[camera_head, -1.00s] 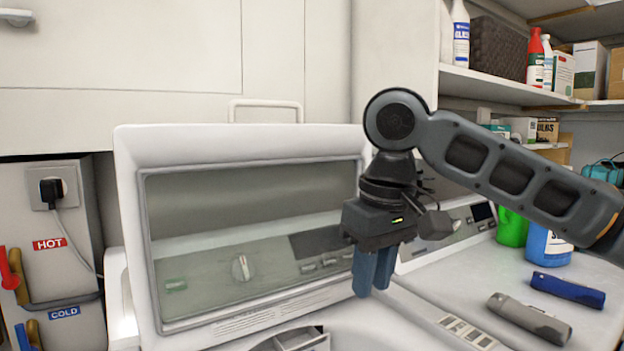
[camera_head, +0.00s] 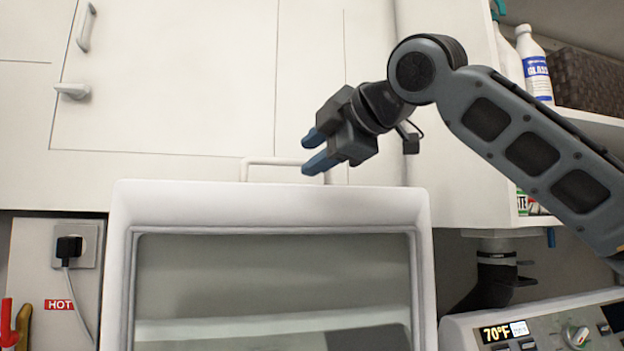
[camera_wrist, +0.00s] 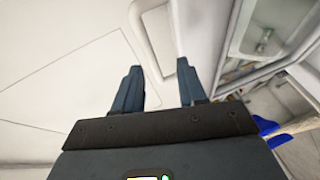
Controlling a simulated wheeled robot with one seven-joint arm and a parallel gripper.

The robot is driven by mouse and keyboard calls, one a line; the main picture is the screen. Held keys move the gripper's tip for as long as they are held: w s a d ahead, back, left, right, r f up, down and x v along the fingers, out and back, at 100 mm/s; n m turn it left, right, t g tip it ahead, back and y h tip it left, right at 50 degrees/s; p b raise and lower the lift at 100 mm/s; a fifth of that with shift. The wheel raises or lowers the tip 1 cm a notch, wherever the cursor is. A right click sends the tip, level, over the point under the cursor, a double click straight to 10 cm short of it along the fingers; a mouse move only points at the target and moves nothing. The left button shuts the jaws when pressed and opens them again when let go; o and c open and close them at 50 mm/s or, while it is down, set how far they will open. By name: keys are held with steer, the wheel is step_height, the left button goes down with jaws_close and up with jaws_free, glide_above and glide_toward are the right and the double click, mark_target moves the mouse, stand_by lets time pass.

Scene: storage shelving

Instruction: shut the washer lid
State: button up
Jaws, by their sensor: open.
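The washer lid (camera_head: 122,265) stands raised, a white frame around a large glass pane, filling the lower middle of the head view. A thin white bar handle (camera_head: 215,172) shows above its top edge. In the wrist view the lid (camera_wrist: 225,70) is at the right, tilted in the picture. My gripper (camera_head: 312,152) is open and empty, just above the lid's top edge, with its blue fingers pointing left. In the wrist view my gripper (camera_wrist: 160,82) has its fingers apart, with a white bar-shaped part (camera_wrist: 157,40) beyond them. I cannot tell whether anything touches.
White cabinet doors (camera_head: 170,75) stand behind the lid. A shelf with bottles (camera_head: 535,65) and a dark basket (camera_head: 590,80) is at the upper right. A control panel (camera_head: 560,330) sits at the lower right, and an outlet with a plug (camera_head: 70,247) at the left.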

mark_target(292, 162)
steer(key=shift+n+t, duration=0.3)
steer(key=shift+n, duration=0.1)
steer(key=x, duration=0.5)
steer(key=r+p+x, duration=0.1)
steer(key=x, duration=0.1)
steer(key=shift+w+a, duration=0.3)
steer(key=shift+w, duration=0.05)
steer(key=shift+c, duration=0.3)
jaws_close()
